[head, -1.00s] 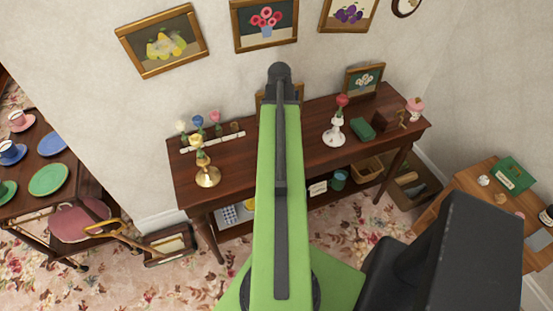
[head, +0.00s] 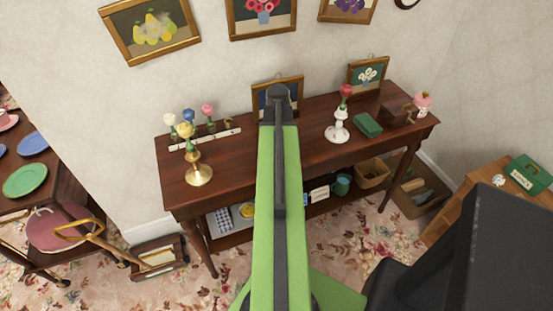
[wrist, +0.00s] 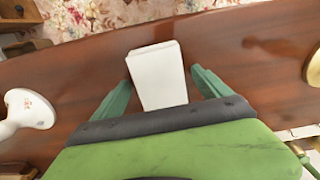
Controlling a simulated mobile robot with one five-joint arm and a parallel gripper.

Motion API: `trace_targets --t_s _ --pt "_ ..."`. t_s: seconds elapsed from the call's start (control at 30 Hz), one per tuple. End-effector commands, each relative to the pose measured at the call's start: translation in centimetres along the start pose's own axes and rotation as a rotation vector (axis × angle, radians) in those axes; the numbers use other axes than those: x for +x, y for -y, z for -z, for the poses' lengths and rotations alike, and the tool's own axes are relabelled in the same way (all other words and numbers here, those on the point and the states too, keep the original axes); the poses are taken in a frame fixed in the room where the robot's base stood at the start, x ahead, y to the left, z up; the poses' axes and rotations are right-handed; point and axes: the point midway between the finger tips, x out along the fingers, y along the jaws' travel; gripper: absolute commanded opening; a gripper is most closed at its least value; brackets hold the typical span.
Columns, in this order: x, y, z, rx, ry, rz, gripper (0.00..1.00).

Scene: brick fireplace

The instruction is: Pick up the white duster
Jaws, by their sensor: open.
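A plain white boxy thing, which looks like the white duster (wrist: 158,72), shows in the wrist view above the brown tabletop. It lies between the two green fingers of my gripper (wrist: 160,80), which are apart with a gap on each side of it. I cannot tell whether it reaches deep between the fingers. In the head view my arm covers the middle of the dark wooden table (head: 225,150), so the duster and my fingertips are hidden there.
Framed pictures (head: 366,75) (head: 265,97) lean at the wall.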

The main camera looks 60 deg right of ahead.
Motion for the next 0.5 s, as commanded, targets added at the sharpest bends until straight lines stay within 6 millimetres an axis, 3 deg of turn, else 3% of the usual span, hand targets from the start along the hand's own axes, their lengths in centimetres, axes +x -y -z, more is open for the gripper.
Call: trace_targets --t_s 0.23,0.5 --pt "0.23 0.03 0.01 -0.001 0.0 0.0 0.86" --pt "0.23 0.06 0.02 -0.001 0.0 0.0 0.51"
